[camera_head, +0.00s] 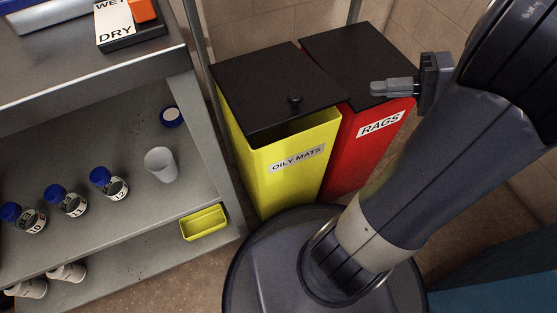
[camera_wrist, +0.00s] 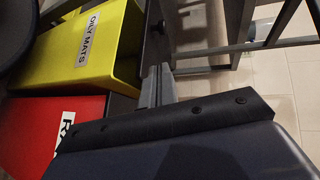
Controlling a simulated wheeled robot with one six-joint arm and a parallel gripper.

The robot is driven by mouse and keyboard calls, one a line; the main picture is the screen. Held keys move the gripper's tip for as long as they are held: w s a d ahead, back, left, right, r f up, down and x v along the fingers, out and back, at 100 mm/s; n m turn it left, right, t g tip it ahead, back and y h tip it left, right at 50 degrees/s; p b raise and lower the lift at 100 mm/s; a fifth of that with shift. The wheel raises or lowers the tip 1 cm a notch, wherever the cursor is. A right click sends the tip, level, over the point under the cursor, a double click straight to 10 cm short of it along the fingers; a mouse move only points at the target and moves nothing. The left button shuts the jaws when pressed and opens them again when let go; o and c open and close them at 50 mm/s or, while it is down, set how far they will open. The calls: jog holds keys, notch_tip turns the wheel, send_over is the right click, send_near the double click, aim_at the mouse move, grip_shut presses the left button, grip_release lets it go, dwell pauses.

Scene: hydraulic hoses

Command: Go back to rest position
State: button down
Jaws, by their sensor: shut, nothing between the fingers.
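My gripper (camera_head: 392,87) is at the upper right in the head view, in front of the red bin's black lid, its fingers pointing left. Its fingers are together with nothing between them. In the wrist view the shut fingers (camera_wrist: 157,84) show at the centre. The yellow bin (camera_head: 289,165) labelled OILY MATS stands left of the gripper; its black lid (camera_head: 265,85) sits askew, leaving a gap at the front. The red bin (camera_head: 370,148) labelled RAGS stands beside it. Both bins also show in the wrist view, yellow (camera_wrist: 110,45) and red (camera_wrist: 25,130).
A grey shelf unit (camera_head: 95,75) stands at left, holding several blue-capped bottles (camera_head: 68,201), a white cup (camera_head: 161,164), a loose blue cap (camera_head: 172,117) and a yellow tray (camera_head: 204,222). A WET/DRY board (camera_head: 115,35) lies on top. A blue surface (camera_head: 500,285) is at lower right.

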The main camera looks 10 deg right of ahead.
jog(key=shift+w, duration=0.1)
jog(key=w+a, duration=0.3)
jog(key=w, duration=0.3)
jog(key=shift+w, duration=0.25)
jog(key=shift+s, duration=0.1)
jog(key=s+d, duration=0.3)
jog(key=s, duration=0.4)
send_over(311, 73)
jog(key=d, duration=0.2)
jog(key=shift+w, duration=0.1)
jog(key=f+b, duration=0.2)
jog(key=a+f+b, duration=0.1)
jog(key=f+b, duration=0.1)
jog(key=shift+a, duration=0.1)
jog(key=shift+a+f+b, duration=0.2)
jog(key=shift+f+b, duration=0.3)
jog(key=shift+f, duration=0.05)
jog(key=shift+a+f+b, duration=0.2)
jog(key=shift+f+b, duration=0.3)
jog(key=shift+r, duration=0.3)
